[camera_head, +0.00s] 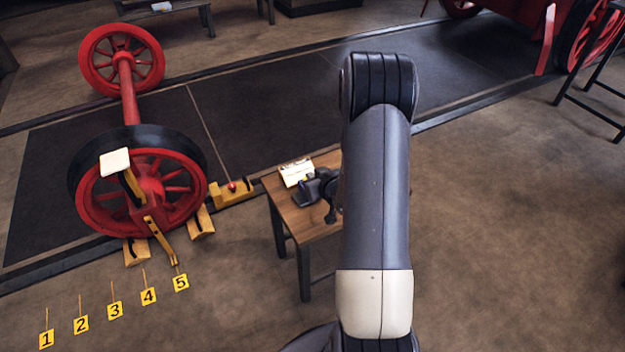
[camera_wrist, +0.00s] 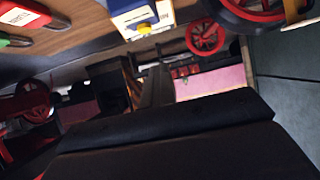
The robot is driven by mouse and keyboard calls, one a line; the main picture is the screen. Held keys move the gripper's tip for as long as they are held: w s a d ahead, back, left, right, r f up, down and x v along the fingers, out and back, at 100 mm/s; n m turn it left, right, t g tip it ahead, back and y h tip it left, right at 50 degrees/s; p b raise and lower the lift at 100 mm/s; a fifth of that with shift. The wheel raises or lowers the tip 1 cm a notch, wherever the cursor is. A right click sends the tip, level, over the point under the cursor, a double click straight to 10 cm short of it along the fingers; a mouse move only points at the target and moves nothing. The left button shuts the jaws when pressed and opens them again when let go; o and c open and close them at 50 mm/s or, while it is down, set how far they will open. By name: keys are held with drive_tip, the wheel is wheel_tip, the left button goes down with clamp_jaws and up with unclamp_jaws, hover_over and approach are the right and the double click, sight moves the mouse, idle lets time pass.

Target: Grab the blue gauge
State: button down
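A blue and white block with a yellow knob (camera_wrist: 140,18) shows at the top of the wrist view, cut by the frame edge. It looks like the blue gauge, but I cannot read its face. In the head view my gripper (camera_head: 318,188) is over the small wooden table (camera_head: 308,226), close beside a pale item (camera_head: 296,170) with a yellow spot, whose blue parts I cannot make out there. My arm hides the right part of the table. In the wrist view dark gripper parts (camera_wrist: 152,90) fill the middle and bottom; their opening is unclear.
Red-handled (camera_wrist: 22,14) and green-handled (camera_wrist: 14,41) items lie on the table in the wrist view. A red wheelset (camera_head: 128,85) stands at left, with yellow chocks (camera_head: 201,222) and several numbered yellow markers (camera_head: 148,296).

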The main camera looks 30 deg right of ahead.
drive_tip(key=shift+c, duration=2.2)
unclamp_jaws()
drive_tip(key=shift+s, duration=0.1)
